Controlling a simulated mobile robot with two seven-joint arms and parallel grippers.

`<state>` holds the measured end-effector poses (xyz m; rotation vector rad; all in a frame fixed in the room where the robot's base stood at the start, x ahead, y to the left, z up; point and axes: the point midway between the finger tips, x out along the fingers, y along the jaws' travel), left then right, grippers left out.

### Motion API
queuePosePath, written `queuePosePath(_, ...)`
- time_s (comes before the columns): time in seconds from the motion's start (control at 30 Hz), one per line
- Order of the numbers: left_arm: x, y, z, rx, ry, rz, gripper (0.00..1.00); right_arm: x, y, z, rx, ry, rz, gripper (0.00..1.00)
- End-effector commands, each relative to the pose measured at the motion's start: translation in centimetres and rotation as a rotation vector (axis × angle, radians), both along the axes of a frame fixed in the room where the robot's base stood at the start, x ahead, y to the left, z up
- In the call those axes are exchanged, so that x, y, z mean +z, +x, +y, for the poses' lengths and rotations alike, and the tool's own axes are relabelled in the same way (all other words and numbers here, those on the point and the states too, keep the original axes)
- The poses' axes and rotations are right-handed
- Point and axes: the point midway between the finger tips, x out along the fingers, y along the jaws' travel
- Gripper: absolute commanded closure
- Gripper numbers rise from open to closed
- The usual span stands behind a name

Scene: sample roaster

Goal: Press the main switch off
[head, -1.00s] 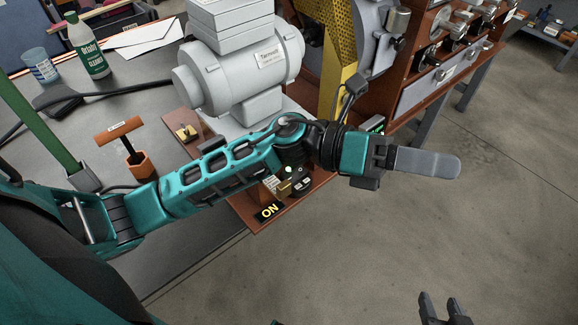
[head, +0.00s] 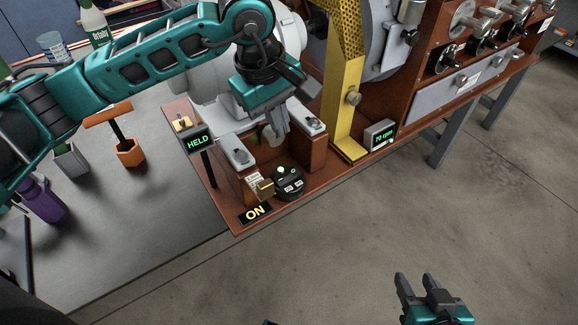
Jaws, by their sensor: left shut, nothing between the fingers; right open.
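The main switch (head: 290,184) looks to be the round black unit with a small pale green light, near the front corner of the brown board. My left gripper (head: 279,129) is shut and empty and points down. In the picture it is above the switch, with a gap between; its height over the board is hard to judge. My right gripper (head: 419,284) is open and empty over the floor at the lower right.
Two brown blocks with metal tops (head: 240,157) flank the space under my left gripper. A HELD display (head: 197,142) stands on a post at left. A yellow post (head: 345,105) and a 70 rpm display (head: 379,134) stand at right. Open floor lies in front.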

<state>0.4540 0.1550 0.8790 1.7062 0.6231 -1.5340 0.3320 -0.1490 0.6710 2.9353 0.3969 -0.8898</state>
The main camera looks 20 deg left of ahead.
Motion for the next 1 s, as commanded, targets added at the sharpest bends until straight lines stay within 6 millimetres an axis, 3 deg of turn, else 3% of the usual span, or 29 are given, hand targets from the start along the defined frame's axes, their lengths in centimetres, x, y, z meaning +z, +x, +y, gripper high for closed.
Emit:
queuePosePath(0.27, 0.0, 0.0, -0.1, 0.001, -0.002, 0.001, 1.0, -0.1, -0.2, 0.1, -0.003, 0.006, 0.006, 0.53)
queuePosePath(0.43, -1.3, 0.1, -0.3, 0.001, -0.005, 0.005, 1.0, -0.4, -0.2, 0.2, -0.004, 0.006, 0.005, 0.53)
queuePosePath(1.0, -12.0, 1.9, -1.7, 0.002, -0.005, 0.005, 1.0, -2.2, -0.2, 0.1, -0.004, 0.005, 0.005, 0.53)
